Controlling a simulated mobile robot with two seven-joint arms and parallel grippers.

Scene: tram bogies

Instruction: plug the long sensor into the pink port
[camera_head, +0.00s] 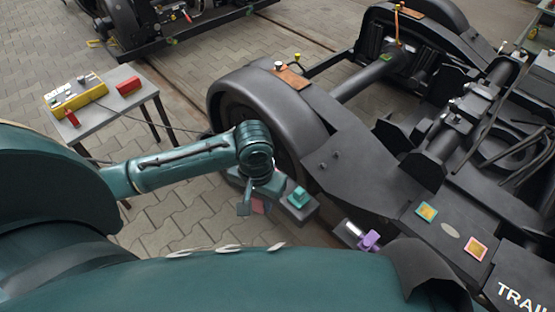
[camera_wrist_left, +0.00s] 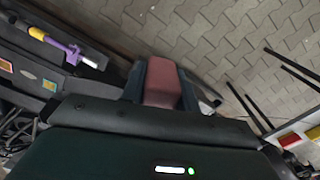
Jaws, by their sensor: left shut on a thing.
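My left gripper (camera_head: 256,205) hangs beside the dark wheel housing, above the paving. It is shut on a dull red block (camera_wrist_left: 162,82), seen between its fingers in the left wrist view; I cannot tell whether this is the long sensor's body. The block's lower end is hidden. A pink-orange square (camera_head: 476,248), likely the pink port, lies on the bogie's dark frame, right of the gripper and apart from it. A yellow-edged teal square (camera_head: 427,211) is beside it. A purple piece with a silver cylinder (camera_head: 369,240) lies nearer the gripper. My right gripper is not in view.
A teal block (camera_head: 299,196) sits on a grey holder just right of the gripper. The bogie frame (camera_head: 350,165) and its wheel housing fill the right side. A small table (camera_head: 108,104) with a yellow box and red items stands at left. Paving between is clear.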

